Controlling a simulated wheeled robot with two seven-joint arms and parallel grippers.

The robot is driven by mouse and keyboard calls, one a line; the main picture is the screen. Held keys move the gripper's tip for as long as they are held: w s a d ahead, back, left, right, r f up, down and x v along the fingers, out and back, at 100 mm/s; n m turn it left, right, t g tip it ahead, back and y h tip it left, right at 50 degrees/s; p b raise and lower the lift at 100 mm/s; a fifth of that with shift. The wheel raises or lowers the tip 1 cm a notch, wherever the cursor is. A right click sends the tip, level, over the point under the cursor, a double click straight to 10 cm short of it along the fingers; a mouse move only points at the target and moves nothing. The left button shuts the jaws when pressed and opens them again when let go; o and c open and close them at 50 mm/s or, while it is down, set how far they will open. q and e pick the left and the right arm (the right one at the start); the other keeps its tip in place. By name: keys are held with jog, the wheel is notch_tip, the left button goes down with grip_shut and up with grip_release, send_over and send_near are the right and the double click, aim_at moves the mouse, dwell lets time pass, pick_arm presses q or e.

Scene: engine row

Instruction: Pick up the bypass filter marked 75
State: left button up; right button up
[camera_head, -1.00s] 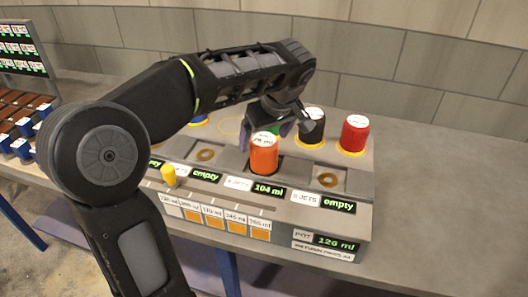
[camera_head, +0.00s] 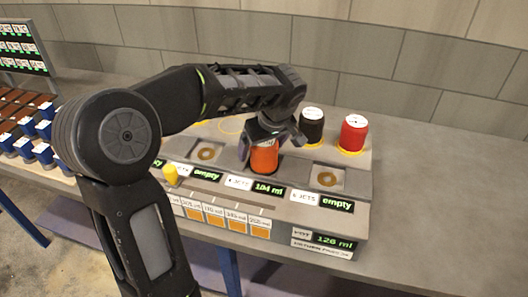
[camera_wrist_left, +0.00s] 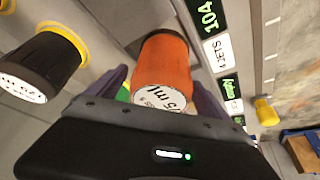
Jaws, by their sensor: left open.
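The orange filter (camera_head: 264,158) stands in a station of the grey bench panel, behind the display reading 104 ml. In the left wrist view its white top label on the orange filter (camera_wrist_left: 162,70) reads "75 ml", partly cut off by my gripper body. My left gripper (camera_head: 268,140) is over it in the head view. In the wrist view the purple fingers of my left gripper (camera_wrist_left: 163,92) are apart, one on each side of the orange filter. I cannot tell whether they touch it. My right gripper is not in view.
A black filter (camera_head: 312,126) and a red filter (camera_head: 353,134) stand on yellow rings behind the stations. Empty stations lie on both sides of the orange filter. A yellow knob (camera_head: 170,175) sticks up at the panel's front left. A rack with blue parts (camera_head: 42,151) is at far left.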

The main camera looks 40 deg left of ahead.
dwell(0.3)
pick_arm(q)
grip_shut()
dwell(0.9)
